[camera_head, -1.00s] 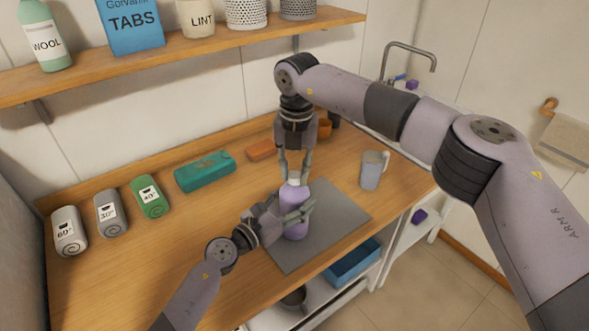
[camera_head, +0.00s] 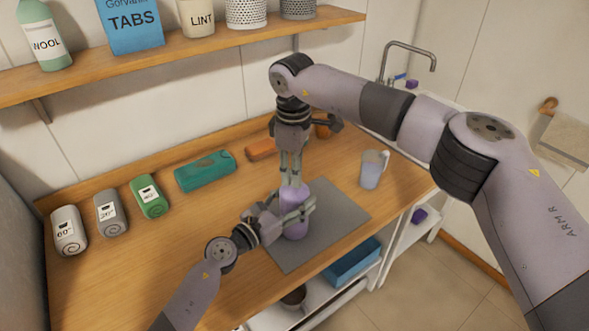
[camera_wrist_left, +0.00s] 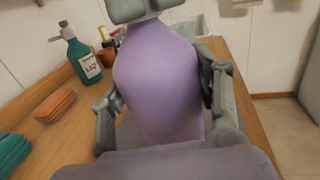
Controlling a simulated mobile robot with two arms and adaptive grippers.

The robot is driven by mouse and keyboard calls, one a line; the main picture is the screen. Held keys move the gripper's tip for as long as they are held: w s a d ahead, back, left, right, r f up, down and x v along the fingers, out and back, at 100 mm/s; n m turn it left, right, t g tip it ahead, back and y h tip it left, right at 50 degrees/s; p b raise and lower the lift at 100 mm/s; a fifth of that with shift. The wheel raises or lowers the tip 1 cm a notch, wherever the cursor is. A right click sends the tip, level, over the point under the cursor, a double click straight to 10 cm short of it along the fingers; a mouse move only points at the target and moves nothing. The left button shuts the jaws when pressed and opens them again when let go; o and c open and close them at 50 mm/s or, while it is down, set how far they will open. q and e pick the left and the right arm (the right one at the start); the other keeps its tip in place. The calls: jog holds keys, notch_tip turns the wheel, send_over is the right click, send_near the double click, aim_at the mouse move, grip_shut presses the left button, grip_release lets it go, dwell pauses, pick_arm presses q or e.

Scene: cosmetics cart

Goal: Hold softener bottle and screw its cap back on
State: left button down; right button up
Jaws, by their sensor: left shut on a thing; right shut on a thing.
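The purple softener bottle (camera_head: 294,226) stands upright on a grey mat (camera_head: 345,212) on the wooden counter. My left gripper (camera_head: 296,213) is shut around its body from the left; in the left wrist view the fingers flank the bottle (camera_wrist_left: 160,90) on both sides. My right gripper (camera_head: 291,180) points straight down at the bottle's top, shut on the cap, which its fingers mostly hide. In the left wrist view the right gripper's fingertips (camera_wrist_left: 140,12) show at the upper edge, over the bottle's neck. How far the cap is seated cannot be told.
A clear measuring jug (camera_head: 373,170) stands right of the mat. A green spray bottle (camera_wrist_left: 84,58) shows in the left wrist view. A shelf (camera_head: 180,49) hangs above.

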dwell(0.3)
jog(key=o, duration=0.7)
jog(key=shift+o, duration=0.2)
jog(key=shift+r, duration=2.3)
jog(key=shift+c, duration=0.4)
